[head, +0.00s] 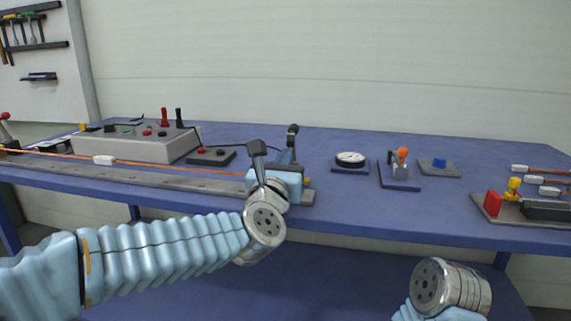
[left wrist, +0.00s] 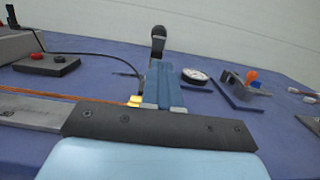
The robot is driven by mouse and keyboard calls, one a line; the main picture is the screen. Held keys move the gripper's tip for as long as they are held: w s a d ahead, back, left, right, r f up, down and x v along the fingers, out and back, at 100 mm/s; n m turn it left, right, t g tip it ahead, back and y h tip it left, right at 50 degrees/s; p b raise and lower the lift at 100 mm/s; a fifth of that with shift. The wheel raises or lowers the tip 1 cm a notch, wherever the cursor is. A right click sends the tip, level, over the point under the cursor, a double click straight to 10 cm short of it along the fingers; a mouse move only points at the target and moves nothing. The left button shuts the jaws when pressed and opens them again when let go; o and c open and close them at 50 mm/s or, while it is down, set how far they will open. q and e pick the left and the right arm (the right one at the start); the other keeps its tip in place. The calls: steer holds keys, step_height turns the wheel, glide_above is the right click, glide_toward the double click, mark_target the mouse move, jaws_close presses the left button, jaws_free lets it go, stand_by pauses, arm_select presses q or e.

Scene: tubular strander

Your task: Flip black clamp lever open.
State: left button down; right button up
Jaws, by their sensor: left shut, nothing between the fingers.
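The black clamp lever (head: 293,130) stands up at the bench's front edge, with a round black knob on top. In the left wrist view its knob (left wrist: 158,34) shows straight ahead, above a blue clamp body (left wrist: 162,80). My left gripper (head: 290,176) is low in front of the clamp. In the left wrist view its grey fingertips (left wrist: 164,107) show just at the near end of the blue body, shut with nothing between them. I cannot tell whether they touch it. My right wrist shows at the bottom right of the head view, without its fingers.
A grey control box (head: 135,143) and a small button box (head: 210,155) stand left of the clamp. An orange cable (head: 180,166) runs along a grey rail. A round gauge (head: 350,159) and an orange-knobbed fixture (head: 400,168) stand to the right, with free bench between.

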arm_select(q)
steer(key=shift+f+b, duration=0.25)
steer(key=shift+b, duration=0.2)
steer(key=shift+r, duration=0.3)
arm_select(e)
steer(key=shift+f, duration=0.8)
